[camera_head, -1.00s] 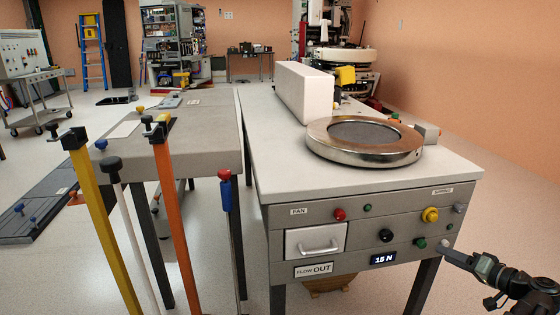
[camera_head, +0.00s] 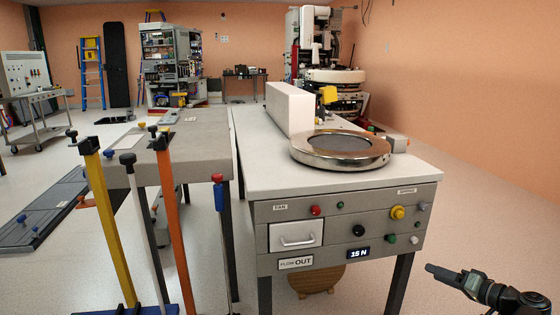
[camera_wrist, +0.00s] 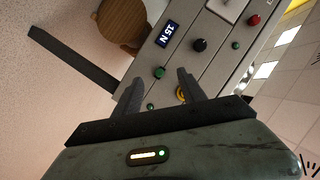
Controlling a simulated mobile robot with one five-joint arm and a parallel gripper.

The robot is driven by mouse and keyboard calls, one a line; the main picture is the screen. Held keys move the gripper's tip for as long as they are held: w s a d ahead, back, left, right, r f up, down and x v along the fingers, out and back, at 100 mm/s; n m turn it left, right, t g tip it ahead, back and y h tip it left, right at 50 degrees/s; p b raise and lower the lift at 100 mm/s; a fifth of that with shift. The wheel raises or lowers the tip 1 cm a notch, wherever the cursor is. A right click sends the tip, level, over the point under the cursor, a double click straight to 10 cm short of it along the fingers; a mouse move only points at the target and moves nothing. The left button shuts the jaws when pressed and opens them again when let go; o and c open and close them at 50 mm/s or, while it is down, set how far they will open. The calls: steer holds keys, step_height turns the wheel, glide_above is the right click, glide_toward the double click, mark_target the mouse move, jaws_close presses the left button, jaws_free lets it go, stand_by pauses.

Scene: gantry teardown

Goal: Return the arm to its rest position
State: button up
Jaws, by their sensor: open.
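My gripper (camera_head: 446,274) is at the lower right of the head view, in front of and to the right of the white-topped bench (camera_head: 260,168). In the wrist view my gripper (camera_wrist: 158,92) shows two dark fingers spread apart with nothing between them. Beyond the fingers is the bench's grey front panel (camera_wrist: 183,57), tilted in that view. The gripper is apart from the panel.
The panel carries knobs, a drawer (camera_head: 296,235) and a "15 N" display (camera_head: 358,253). A round metal ring (camera_head: 341,160) sits on the bench. Yellow (camera_head: 107,225) and orange (camera_head: 168,220) posts stand at left. Floor right of the bench (camera_head: 490,220) is clear.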

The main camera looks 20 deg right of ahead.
steer(key=w+a+r+n+g+y+p, duration=0.1)
steer(key=w+a+r+n+y+p, duration=0.2)
steer(key=w+a, duration=0.85)
steer(key=w+a+f+n+g+y+p, duration=0.1)
steer(key=w+a+f+n+g+y, duration=0.15)
steer(key=a, duration=1.05)
steer(key=w+a+f+n+g+y, duration=0.15)
steer(key=a+g, duration=0.25)
steer(key=a, duration=0.9)
steer(key=s+a+f+n+g+h+p, duration=0.1)
steer(key=s+a+f+n+g+h, duration=0.2)
steer(key=a, duration=0.5)
steer(key=s+a+f+g+h+p, duration=0.1)
steer(key=s+a+f+g+h, duration=0.15)
steer(key=a+f, duration=0.45)
steer(key=s+d+m+g+h, duration=0.1)
steer(key=s+d+m+h, duration=0.15)
steer(key=d+h, duration=0.3)
step_height(320, 180, up, 38)
steer(key=p, duration=3.8)
steer(key=shift+w+d+m, duration=0.15)
steer(key=shift+d+m, duration=0.1)
steer(key=shift+m, duration=0.2)
